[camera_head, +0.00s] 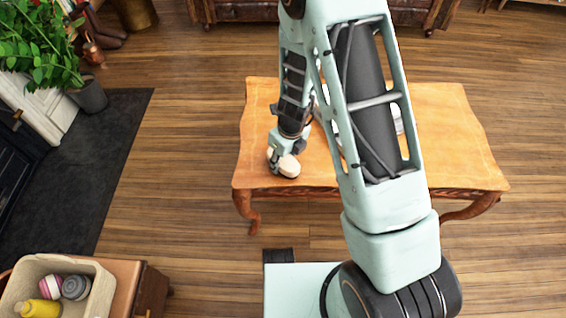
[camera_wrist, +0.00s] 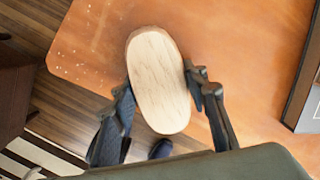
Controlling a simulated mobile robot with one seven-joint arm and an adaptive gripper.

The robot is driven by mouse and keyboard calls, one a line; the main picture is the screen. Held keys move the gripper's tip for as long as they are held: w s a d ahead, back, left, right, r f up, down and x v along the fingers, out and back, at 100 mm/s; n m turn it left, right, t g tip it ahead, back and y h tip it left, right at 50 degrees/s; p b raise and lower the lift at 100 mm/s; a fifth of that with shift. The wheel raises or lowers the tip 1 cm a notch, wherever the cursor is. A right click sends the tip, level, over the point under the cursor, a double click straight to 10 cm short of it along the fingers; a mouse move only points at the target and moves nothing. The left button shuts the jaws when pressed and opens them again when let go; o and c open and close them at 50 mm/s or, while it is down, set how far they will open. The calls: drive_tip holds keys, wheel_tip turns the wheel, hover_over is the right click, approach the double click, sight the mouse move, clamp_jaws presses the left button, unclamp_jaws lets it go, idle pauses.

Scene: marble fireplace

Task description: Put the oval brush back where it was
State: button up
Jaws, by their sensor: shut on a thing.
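The oval brush (camera_wrist: 158,82) is a pale wooden oval in the wrist view, gripped across its sides between the two dark fingers of my gripper (camera_wrist: 163,95). In the head view the brush (camera_head: 289,166) is a small cream shape at the end of my gripper (camera_head: 279,160), near the front left edge of the orange wooden table (camera_head: 456,140). The wrist view shows the tabletop (camera_wrist: 85,50) behind it. I cannot tell whether the brush touches the table. Its underside is hidden.
My arm hides the middle of the table, where some pale items partly show. A beige bin (camera_head: 100,292) with bottles stands on a brown cabinet (camera_head: 126,285) at the lower left. A potted plant (camera_head: 90,95) and dark mat (camera_head: 95,185) are at left. Wooden floor is open between.

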sight(287, 162)
drive_tip(key=shift+f, duration=0.1)
drive_tip(key=shift+f, duration=0.15)
drive_tip(key=o, duration=1)
wheel_tip(287, 162, up, 12)
drive_tip(key=s+d+p, duration=0.1)
drive_tip(key=p, duration=0.4)
drive_tip(key=shift+s+p, duration=0.15)
drive_tip(key=shift+p, duration=0.2)
drive_tip(key=shift+d, duration=0.1)
